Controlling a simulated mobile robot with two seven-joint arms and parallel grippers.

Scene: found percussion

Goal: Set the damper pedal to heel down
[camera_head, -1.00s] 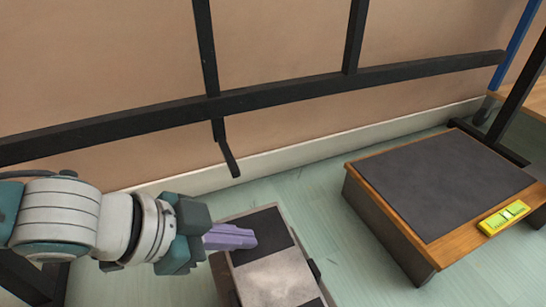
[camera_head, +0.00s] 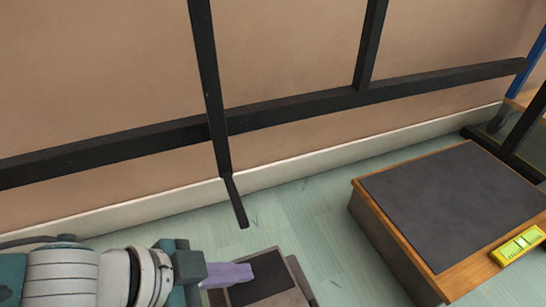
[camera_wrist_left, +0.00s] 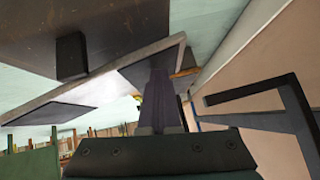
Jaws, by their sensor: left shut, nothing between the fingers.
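The damper pedal (camera_head: 290,299) sits on the floor at the bottom of the head view, its near part cut off by the frame. A dark pad (camera_head: 262,282) covers its far end. My left gripper (camera_head: 250,272) comes in from the left with its purple fingers shut and empty. The fingertips overlap the pad's left side in the head view; I cannot tell whether they touch. In the left wrist view, the fingers (camera_wrist_left: 158,105) point at a slanted plate (camera_wrist_left: 130,75), seemingly the pedal, close ahead. My right gripper is not in view.
A wooden platform with a dark mat (camera_head: 455,200) stands right, carrying a yellow-green item (camera_head: 518,245). Pale floor (camera_head: 320,225) lies free between pedal and platform.

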